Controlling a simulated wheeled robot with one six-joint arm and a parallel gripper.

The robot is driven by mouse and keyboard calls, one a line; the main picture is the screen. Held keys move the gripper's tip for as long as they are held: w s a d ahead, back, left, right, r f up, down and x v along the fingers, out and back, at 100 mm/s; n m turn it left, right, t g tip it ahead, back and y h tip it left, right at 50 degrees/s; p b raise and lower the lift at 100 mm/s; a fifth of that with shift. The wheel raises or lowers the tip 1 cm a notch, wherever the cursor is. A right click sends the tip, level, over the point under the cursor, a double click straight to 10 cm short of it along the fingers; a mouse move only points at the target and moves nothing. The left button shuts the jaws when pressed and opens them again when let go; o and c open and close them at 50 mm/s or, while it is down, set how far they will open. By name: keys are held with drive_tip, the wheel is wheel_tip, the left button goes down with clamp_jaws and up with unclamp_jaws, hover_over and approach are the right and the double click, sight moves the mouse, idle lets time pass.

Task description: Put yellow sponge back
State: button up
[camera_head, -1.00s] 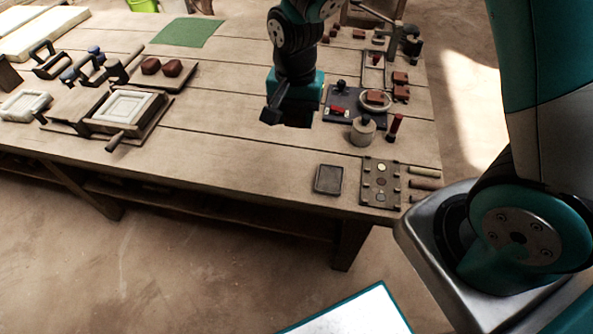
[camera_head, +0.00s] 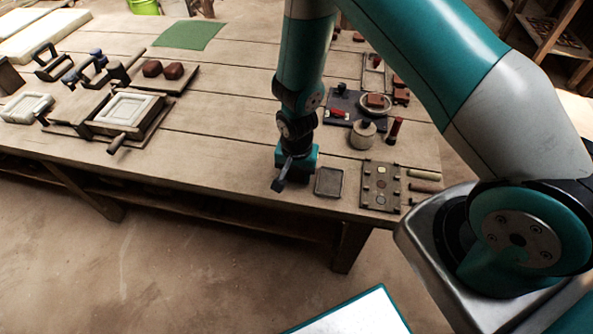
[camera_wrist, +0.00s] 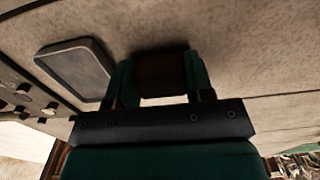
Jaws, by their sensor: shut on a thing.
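My gripper (camera_head: 297,160) is low over the front of the table, just left of a small dark shallow tray (camera_head: 328,182). In the wrist view its green fingers (camera_wrist: 158,76) are shut on a small block (camera_wrist: 161,68). The block looks dark brown in shadow, so I cannot make out yellow on it. No other sponge shows. The tray looks empty and lies left of the fingers in the wrist view (camera_wrist: 75,67). The block is hidden in the head view, and I cannot tell whether it touches the table.
A holed board (camera_head: 380,187) is right of the tray, with small rollers (camera_head: 424,174) beyond it. A pale jar (camera_head: 363,136) and a red-handled stamp (camera_head: 394,131) stand behind. A tile press (camera_head: 125,110) is at left. Table between press and gripper is clear.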

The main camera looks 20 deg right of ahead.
drive_tip(key=o, duration=0.5)
drive_tip(key=shift+f, duration=0.15)
drive_tip(key=shift+c, duration=0.2)
drive_tip(key=o, duration=0.5)
drive_tip(key=shift+c, duration=0.2)
drive_tip(key=shift+r, duration=0.55)
drive_tip(key=s+a+r+n+y, duration=0.1)
drive_tip(key=s+r+n, duration=0.1)
drive_tip(key=r, duration=0.9)
drive_tip(key=s+a+r+n+y, duration=0.1)
drive_tip(key=s+a+r+n, duration=0.1)
drive_tip(key=r, duration=0.8)
drive_tip(key=s+a+r+n+y, duration=0.1)
drive_tip(key=s+r+n+y, duration=0.1)
drive_tip(key=s+r+n, duration=0.8)
drive_tip(key=s+r, duration=0.3)
drive_tip(key=s, duration=0.1)
drive_tip(key=shift+s+a+b, duration=0.2)
drive_tip(key=shift+b, duration=0.15)
